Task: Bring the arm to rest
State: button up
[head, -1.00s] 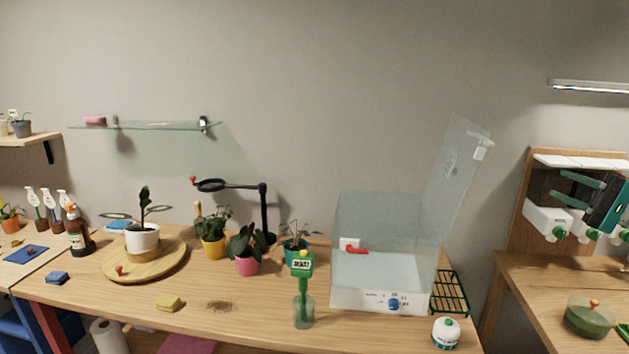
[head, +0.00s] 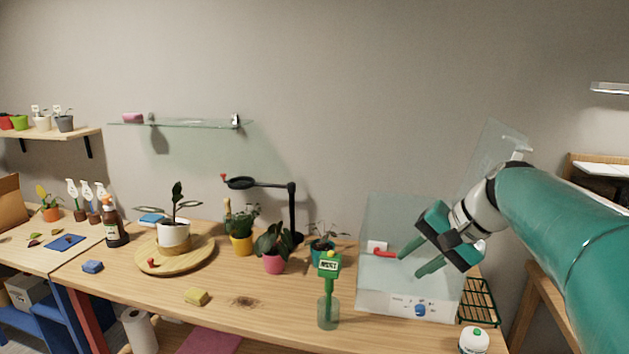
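My gripper (head: 418,257) is at the right in the head view, at the end of my teal arm. Its two green fingers are spread apart with nothing between them. It appears in front of the clear box (head: 378,222) with a white base, and covers part of it. The fingers point left and down. I cannot tell how far the fingers are from the box.
A wooden table (head: 285,304) holds a green moisture meter (head: 329,266) in a glass, several potted plants, a round wooden turntable (head: 152,266), a yellow sponge (head: 196,297) and a black lamp-like arm (head: 292,210). A white-and-green canister (head: 473,341) stands at the front right.

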jog(key=s+a+f+n+h, duration=0.1)
jog(key=s+f+n+h, duration=0.1)
jog(key=s, duration=0.5)
jog(key=s+a+f+n+t+h, duration=0.1)
jog(key=s+f+n+h, duration=0.1)
jog(key=s+f, duration=0.3)
jog(key=s+a+f+n+h, duration=0.1)
jog(key=s+f, duration=0.3)
jog(key=s, duration=0.4)
jog(key=shift+s+n+h, duration=0.3)
jog(key=shift+n+h, duration=0.2)
jog(key=shift+n, duration=0.1)
